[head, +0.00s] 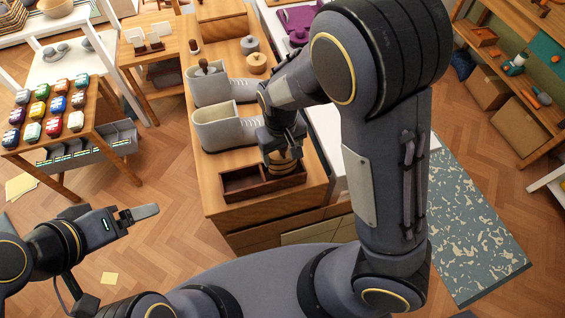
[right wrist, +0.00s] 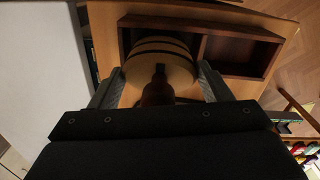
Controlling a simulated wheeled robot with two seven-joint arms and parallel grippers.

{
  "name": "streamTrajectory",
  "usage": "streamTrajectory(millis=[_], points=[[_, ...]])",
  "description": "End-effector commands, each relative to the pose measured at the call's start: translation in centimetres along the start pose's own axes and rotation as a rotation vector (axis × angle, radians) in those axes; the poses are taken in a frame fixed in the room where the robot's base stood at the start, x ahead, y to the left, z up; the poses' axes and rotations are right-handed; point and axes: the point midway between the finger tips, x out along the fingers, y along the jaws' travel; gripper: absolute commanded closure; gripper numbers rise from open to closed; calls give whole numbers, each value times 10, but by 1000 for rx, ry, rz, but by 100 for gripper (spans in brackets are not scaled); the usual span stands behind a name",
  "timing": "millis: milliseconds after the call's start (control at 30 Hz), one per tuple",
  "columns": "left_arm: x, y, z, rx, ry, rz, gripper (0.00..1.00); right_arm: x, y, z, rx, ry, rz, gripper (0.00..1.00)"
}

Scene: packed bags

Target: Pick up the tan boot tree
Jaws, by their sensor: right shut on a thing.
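The tan boot tree (head: 284,166), a round tan piece with dark bands, is between the fingers of my right gripper (head: 283,154). The right wrist view shows the boot tree (right wrist: 160,68) with a dark brown knob, one finger on each side, so the gripper is shut on it. It is at one compartment of a dark wooden tray (head: 243,197); I cannot tell whether it touches the tray floor. My left gripper (head: 137,215) is far off at the lower left, seen side-on and apart from everything; its opening is unclear.
Two pale boots stand behind the tray on the wooden counter: a near boot (head: 222,130) and a far boot (head: 208,88) with a dark knob in it. A tan lidded piece (head: 256,62) and a grey one (head: 249,44) stand farther back. The tray's other compartment looks empty.

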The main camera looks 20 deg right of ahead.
Motion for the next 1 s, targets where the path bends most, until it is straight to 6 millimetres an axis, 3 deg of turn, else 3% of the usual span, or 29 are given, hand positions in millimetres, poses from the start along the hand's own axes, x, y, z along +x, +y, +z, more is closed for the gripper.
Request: streamTrajectory(millis=[67,467,667,1000], points=[[0,0,0,0,0,0,14,0,0,0,0,0,0,70],[1,0,0,0,0,0,14,-9,0,-1,0,3,-2,70],[3,-2,2,0,0,0,14,-36,-3,-2,-4,6,-2,70],[6,-3,3,0,0,0,14,-96,-54,-18,-6,7,-1,70]])
